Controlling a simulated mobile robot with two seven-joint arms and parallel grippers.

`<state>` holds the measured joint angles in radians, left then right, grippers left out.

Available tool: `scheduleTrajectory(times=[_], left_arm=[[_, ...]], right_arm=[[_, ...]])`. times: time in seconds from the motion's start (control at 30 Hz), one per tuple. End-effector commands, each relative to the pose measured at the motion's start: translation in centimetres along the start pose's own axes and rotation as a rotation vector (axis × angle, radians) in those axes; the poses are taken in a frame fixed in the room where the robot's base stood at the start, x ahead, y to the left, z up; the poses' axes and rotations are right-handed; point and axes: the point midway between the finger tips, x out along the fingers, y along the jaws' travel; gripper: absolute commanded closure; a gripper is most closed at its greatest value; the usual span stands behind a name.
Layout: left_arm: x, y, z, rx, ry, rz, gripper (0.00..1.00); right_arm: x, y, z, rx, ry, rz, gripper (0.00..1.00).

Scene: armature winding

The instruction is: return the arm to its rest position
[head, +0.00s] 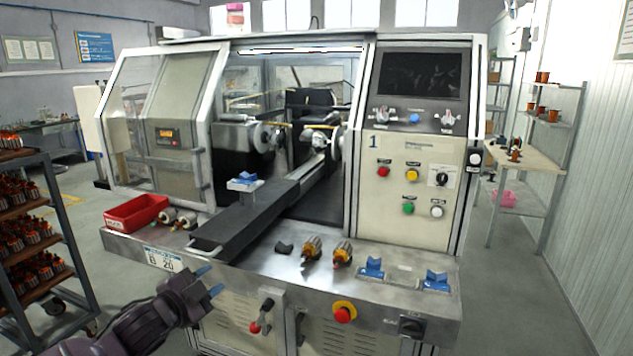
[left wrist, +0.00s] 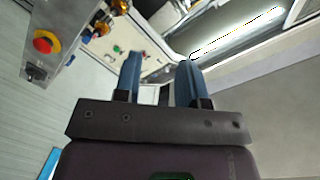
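My left gripper (head: 211,282) is at the lower left of the head view, in front of the machine's front ledge and apart from it. In the left wrist view its two blue fingers (left wrist: 160,80) stand apart with nothing between them. My right gripper is in neither view. The winding machine (head: 418,180) fills the middle, with its window door slid to the left and a dark slide bar (head: 245,215) sticking out toward me.
On the ledge are a red bin (head: 136,212), armatures (head: 313,248) and blue holders (head: 436,280). A red emergency button (head: 344,313) is on the front; it also shows in the left wrist view (left wrist: 44,43). A rack (head: 35,240) stands left. Floor at right is clear.

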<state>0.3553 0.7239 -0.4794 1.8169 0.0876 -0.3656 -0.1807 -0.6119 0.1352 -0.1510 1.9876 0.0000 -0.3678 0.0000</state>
Motion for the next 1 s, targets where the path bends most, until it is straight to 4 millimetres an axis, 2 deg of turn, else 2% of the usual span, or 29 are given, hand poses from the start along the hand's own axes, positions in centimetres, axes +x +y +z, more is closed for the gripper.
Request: scheduleTrajectory(times=[0.03,0.17,0.37,0.57,0.8,0.9,1.0], left_arm=[[-0.8,1.6,0.3,-0.065,-0.007,0.000,0.63],[-3.1,5.0,1.5,-0.234,-0.036,-0.012,0.63],[-7.8,10.4,4.2,-0.478,-0.123,-0.048,0.63],[-13.6,15.6,7.3,-0.663,-0.248,-0.095,0.63],[-21.8,22.0,10.7,-0.826,-0.437,-0.145,0.63],[-24.7,24.4,11.6,-0.873,-0.507,-0.152,0.63],[-26.8,26.2,11.9,-0.901,-0.555,-0.149,0.63]], right_arm=[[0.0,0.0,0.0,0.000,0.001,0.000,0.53],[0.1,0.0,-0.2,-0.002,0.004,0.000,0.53],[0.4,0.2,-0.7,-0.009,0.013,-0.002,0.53],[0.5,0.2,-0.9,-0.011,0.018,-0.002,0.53],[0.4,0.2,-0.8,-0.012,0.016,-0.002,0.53],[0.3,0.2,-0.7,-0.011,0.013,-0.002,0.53],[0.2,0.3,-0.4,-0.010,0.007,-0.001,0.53]])
